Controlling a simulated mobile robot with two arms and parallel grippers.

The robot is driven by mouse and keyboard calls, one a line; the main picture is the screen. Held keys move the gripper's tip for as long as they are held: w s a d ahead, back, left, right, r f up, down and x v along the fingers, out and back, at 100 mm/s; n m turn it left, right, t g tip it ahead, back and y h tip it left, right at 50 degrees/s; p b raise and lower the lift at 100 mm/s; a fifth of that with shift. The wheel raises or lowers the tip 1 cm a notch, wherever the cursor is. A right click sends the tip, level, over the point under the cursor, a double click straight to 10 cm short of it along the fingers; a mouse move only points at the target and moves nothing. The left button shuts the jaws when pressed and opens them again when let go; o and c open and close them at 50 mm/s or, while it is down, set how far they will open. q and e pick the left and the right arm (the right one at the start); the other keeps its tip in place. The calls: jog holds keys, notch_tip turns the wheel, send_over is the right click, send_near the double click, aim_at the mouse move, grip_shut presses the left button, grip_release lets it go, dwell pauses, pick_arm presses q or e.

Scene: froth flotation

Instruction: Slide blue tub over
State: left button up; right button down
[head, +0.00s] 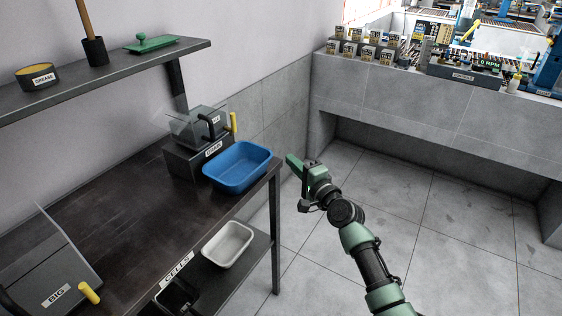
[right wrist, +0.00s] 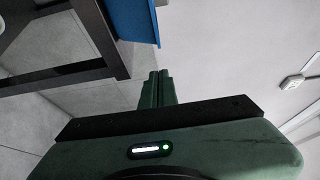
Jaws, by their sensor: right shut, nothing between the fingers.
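The blue tub (head: 238,166) stands on the dark table (head: 110,215), at its far right corner, in front of a grey machine. It looks empty. In the right wrist view a blue side of the tub (right wrist: 135,20) shows at the top. My right gripper (head: 290,160) is just right of the tub, beyond the table's edge, with a small gap between them in the head view. Its fingers (right wrist: 158,85) are shut together with nothing between them. My left gripper is not in view.
A grey machine (head: 190,155) with a clear cover and yellow handle stands close behind the tub. A machine labelled BIG (head: 50,285) is at the table's near left. A white tray (head: 228,244) sits on the lower shelf. The table's middle is clear.

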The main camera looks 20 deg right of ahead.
aim_at(272, 157)
jog(key=shift+w+a+p, duration=0.15)
jog(key=shift+w+a, duration=0.35)
jog(key=shift+a, duration=0.3)
jog(key=shift+w+a+p, duration=0.15)
jog(key=shift+w+a, duration=0.3)
jog(key=shift+a, duration=0.35)
jog(key=shift+w+a, duration=0.5)
jog(key=shift+a, duration=0.25)
jog(key=shift+d, duration=0.1)
